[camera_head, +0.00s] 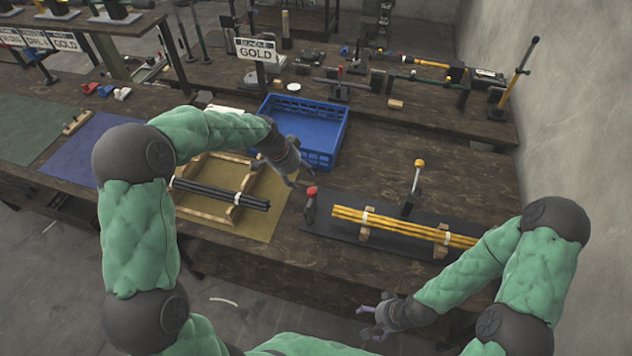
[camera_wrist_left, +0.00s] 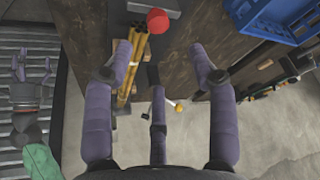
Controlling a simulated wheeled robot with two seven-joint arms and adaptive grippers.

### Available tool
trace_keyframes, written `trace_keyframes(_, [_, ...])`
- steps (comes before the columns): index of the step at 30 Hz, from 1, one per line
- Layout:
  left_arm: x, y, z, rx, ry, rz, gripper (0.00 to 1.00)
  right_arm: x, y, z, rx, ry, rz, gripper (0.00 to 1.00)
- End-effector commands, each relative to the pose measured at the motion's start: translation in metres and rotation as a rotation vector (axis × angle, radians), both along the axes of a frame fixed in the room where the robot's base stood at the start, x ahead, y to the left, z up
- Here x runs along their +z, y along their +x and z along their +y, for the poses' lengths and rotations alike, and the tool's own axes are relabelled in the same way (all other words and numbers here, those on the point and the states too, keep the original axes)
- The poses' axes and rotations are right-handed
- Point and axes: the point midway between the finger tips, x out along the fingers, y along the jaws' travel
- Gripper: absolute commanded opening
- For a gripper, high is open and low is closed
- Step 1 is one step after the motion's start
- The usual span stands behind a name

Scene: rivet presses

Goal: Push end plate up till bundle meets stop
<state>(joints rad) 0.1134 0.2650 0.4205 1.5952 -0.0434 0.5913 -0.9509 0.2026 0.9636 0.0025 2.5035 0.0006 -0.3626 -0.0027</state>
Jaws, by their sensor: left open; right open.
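A bundle of yellow rods (camera_head: 400,226) with white bands lies across two wooden cradles (camera_head: 440,247) on a dark mat (camera_head: 330,229). A dark post with a red knob (camera_head: 311,192) stands just off the bundle's left end. A dark bracket with a yellow-knobbed lever (camera_head: 418,180) stands behind the bundle. I cannot tell which part is the end plate or the stop. My left gripper (camera_head: 294,180) is open and empty, above and left of the red knob. The left wrist view shows its spread fingers (camera_wrist_left: 160,70), the red knob (camera_wrist_left: 157,20) and the rods (camera_wrist_left: 131,65). My right gripper (camera_head: 373,318) is open and empty, in front of the table.
A bundle of black rods (camera_head: 222,193) lies in a wooden frame on a tan mat (camera_head: 262,223) to the left. A blue crate (camera_head: 335,135) stands behind my left gripper. A GOLD sign (camera_head: 256,52) and rear benches with tools lie beyond. A wall is at right.

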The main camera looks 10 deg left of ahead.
Motion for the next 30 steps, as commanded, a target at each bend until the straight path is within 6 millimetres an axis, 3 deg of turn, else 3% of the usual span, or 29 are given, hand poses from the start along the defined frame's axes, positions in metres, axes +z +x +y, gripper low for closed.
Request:
trace_keyframes(15, [-0.079, 0.02, -0.024, 0.002, -0.001, 0.004, 0.58, -0.008, 0.0, 0.0, 0.0, 0.0, 0.0, 0.86])
trace_keyframes(21, [-0.093, 0.025, -0.028, 0.003, -0.001, 0.002, 0.58, -0.009, 0.0, 0.0, 0.0, 0.0, 0.0, 0.86])
trace_keyframes(30, [-0.096, 0.026, -0.029, 0.004, -0.001, 0.001, 0.58, -0.009, 0.0, 0.0, 0.0, 0.0, 0.0, 0.86])
